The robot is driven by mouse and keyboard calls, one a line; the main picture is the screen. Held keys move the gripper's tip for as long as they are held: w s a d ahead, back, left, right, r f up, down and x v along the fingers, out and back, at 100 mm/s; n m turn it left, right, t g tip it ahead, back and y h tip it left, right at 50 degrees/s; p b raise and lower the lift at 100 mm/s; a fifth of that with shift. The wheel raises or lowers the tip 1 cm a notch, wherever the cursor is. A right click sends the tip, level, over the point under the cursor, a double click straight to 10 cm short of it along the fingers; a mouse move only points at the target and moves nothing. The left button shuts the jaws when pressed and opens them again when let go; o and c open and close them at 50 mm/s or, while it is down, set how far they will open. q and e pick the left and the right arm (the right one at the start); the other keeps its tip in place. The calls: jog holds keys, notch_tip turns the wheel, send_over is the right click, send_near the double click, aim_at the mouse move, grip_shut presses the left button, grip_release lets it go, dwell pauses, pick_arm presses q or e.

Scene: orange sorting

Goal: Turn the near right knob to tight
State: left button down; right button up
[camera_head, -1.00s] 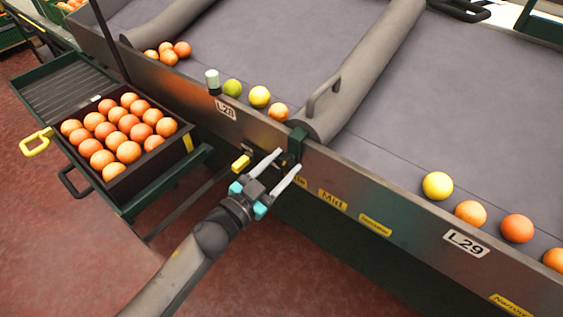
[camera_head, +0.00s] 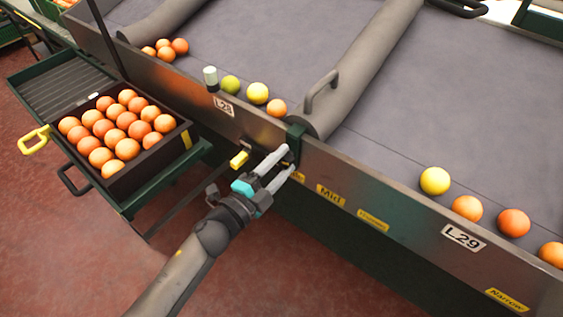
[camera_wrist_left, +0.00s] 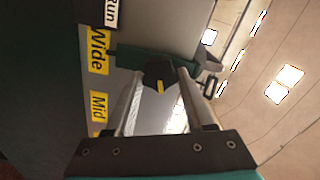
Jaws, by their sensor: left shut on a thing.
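The dark knob (camera_wrist_left: 159,74) with a short yellow mark sits between my left gripper's fingers in the left wrist view, beside a green bracket (camera_wrist_left: 128,55). In the head view my left gripper (camera_head: 289,160) is at the front side of the grey table, just below the same green bracket (camera_head: 295,137). Its fingers are shut on the knob, which they mostly hide there. Yellow labels reading Wide (camera_wrist_left: 98,50) and Mid (camera_wrist_left: 99,105) run along the panel. My right gripper is not in view.
The grey sorting table (camera_head: 430,100) carries several oranges and yellow-green fruit along its front rim. A grey roller (camera_head: 365,70) with a handle crosses it. A dark crate of oranges (camera_head: 150,165) stands on a green rack at left. Red floor is clear in front.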

pick_arm(q)
jog(key=shift+f+m, duration=0.1)
jog(key=shift+m, duration=1.8)
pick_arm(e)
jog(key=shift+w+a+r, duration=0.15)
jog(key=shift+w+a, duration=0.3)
pick_arm(q)
jog(key=shift+c, duration=1.3)
grip_release()
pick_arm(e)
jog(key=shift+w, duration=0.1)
pick_arm(q)
jog(key=shift+s+a, duration=0.35)
jog(key=shift+s, duration=0.1)
jog(key=p+v, duration=0.1)
jog(key=v, duration=1.3)
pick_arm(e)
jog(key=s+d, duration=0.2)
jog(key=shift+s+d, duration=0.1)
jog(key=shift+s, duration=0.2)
